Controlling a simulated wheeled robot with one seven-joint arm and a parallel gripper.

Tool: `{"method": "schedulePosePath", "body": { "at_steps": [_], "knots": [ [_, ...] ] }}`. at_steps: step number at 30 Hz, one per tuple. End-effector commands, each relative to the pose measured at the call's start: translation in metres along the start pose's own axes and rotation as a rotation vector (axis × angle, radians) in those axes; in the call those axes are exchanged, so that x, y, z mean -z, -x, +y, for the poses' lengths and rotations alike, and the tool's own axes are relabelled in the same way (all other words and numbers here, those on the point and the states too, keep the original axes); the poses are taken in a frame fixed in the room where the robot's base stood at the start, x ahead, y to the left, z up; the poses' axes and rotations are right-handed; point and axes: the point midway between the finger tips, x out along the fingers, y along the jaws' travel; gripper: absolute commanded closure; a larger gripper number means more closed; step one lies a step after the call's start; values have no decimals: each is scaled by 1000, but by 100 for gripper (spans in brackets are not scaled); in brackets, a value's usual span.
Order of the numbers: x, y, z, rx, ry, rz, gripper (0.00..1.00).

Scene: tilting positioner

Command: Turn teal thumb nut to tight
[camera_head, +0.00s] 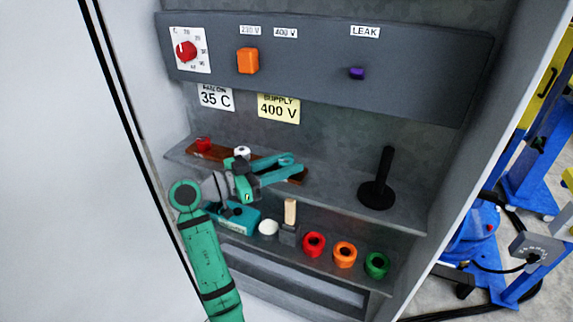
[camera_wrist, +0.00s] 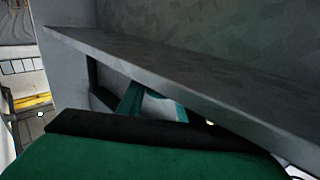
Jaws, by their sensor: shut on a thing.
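My gripper (camera_head: 290,165) reaches right from my green wrist, over the brown strip (camera_head: 221,153) on the upper shelf. Its jaws are shut at the strip's right part. A teal shape, seemingly the teal thumb nut (camera_head: 286,158), shows at the jaw tips; its edges are hard to tell from the teal-green fingers. How far it is turned cannot be seen. In the wrist view, my green gripper body and a dark bar fill the bottom, and only slivers of teal show beyond; the nut is not clear there.
A red knob (camera_head: 204,144) and a white knob (camera_head: 242,151) sit left on the strip. A black upright handle (camera_head: 384,178) stands right on the shelf. Below are a teal box (camera_head: 240,218) and red, orange and green rings (camera_head: 345,254). A grey shelf edge (camera_wrist: 200,85) crosses close in the wrist view.

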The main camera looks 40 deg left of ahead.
Motion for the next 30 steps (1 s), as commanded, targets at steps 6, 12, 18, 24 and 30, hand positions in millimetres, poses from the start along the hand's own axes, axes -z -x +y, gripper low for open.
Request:
{"method": "schedulePosePath", "body": {
  "at_steps": [6, 12, 18, 24, 30],
  "knots": [
    [-2, 0, 0, 0, 3, -4, 58],
    [-1, 0, 0, 0, 2, -2, 49],
    [-1, 3, 0, 2, 2, -1, 49],
    [-1, 29, -1, 5, 2, -1, 49],
    [-1, 68, -1, 5, 2, -1, 49]
  ]
}}
